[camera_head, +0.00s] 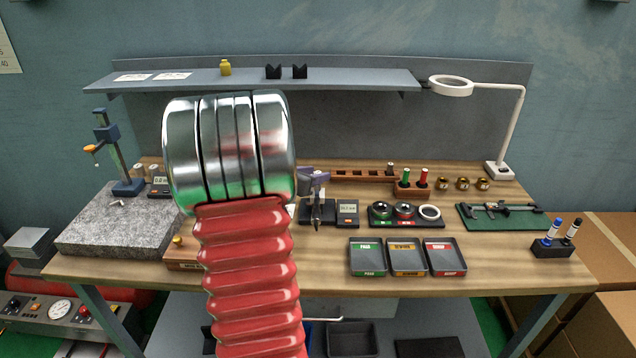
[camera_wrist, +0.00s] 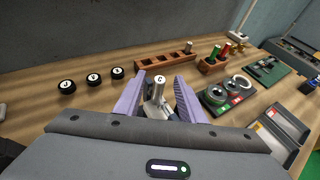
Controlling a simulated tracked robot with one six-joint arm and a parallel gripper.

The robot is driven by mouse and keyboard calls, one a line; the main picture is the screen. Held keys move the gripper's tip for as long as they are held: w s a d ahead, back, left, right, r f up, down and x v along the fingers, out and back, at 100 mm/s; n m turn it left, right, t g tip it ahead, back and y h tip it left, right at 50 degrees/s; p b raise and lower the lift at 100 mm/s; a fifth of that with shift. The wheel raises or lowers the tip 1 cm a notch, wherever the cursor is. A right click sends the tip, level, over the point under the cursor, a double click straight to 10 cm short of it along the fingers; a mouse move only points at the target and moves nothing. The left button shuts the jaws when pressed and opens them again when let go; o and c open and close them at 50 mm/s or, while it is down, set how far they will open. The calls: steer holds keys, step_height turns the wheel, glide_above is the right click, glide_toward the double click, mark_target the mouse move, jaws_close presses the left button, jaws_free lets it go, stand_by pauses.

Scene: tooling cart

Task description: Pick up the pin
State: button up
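My gripper (camera_wrist: 160,78) has two purple fingers that stand apart in the wrist view. An upright silver piece with a round white top marked C (camera_wrist: 159,82), seemingly the pin, shows in the gap between them. I see no clear contact with either finger, and its lower end is partly hidden. In the head view my gripper (camera_head: 313,178) is low over the middle of the bench, partly behind my red arm. A wooden rack (camera_head: 345,175) with a row of holes lies just beyond; one small piece stands at its right end.
Three black lettered knobs (camera_wrist: 92,80) sit left of my gripper. Three labelled bins (camera_head: 408,250) stand in front. A granite slab (camera_head: 110,215) is left.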

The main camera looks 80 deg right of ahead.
steer(key=shift+c, duration=0.6)
jaws_close()
